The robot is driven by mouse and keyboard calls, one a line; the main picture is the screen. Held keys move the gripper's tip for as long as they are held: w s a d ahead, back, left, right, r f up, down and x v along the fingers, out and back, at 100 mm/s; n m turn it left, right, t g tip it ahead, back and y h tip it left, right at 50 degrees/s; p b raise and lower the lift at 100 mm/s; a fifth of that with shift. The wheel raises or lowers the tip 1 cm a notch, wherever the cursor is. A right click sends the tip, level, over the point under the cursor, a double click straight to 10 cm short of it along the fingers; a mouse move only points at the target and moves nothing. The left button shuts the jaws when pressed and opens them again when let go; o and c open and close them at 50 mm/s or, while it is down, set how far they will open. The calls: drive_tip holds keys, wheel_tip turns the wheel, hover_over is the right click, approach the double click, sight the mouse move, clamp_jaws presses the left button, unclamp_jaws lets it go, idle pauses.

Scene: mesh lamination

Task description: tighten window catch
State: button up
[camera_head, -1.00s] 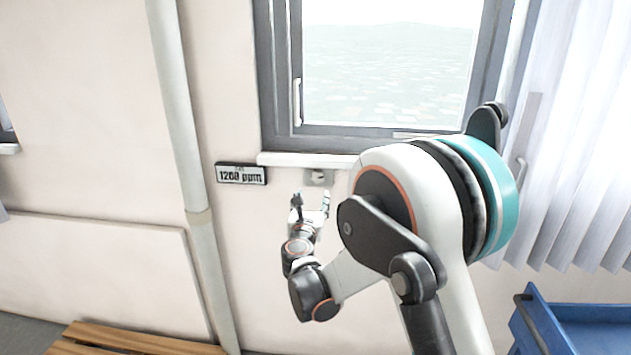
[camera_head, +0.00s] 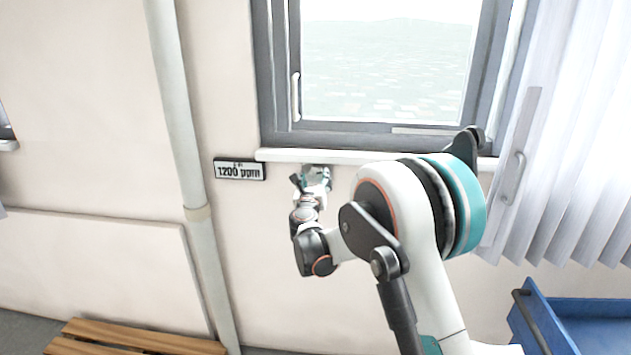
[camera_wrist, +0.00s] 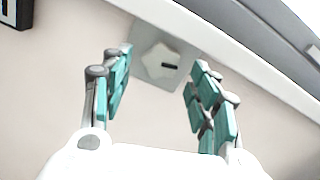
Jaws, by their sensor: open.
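A pale star-shaped knob (camera_wrist: 158,62) with a black mark sits on a grey square plate (camera_wrist: 184,48) on the wall, just under the window sill, in the wrist view. My gripper (camera_wrist: 161,64) is open, with one teal-padded finger to the left of the knob and one to the right. I see no clear contact between fingers and knob. In the head view my gripper (camera_head: 314,178) is up against the wall below the sill and mostly covers the knob and plate. The window (camera_head: 385,75) has a slim upright handle (camera_head: 296,97) on its left frame.
The white sill (camera_head: 290,155) runs just above my gripper. A "1200 ppm" sign (camera_head: 240,169) hangs to the left, beside a vertical pipe (camera_head: 178,100). A white slatted curtain (camera_head: 575,130) and blue cart (camera_head: 540,320) are at right, a wooden bench (camera_head: 130,340) at lower left.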

sight(316, 172)
drive_tip(key=shift+w, duration=1.1)
drive_tip(key=c, duration=1.1)
drive_tip(key=shift+o, duration=0.2)
drive_tip(key=shift+m, duration=1.5)
drive_tip(key=o, duration=1.1)
drive_tip(key=shift+c, duration=0.2)
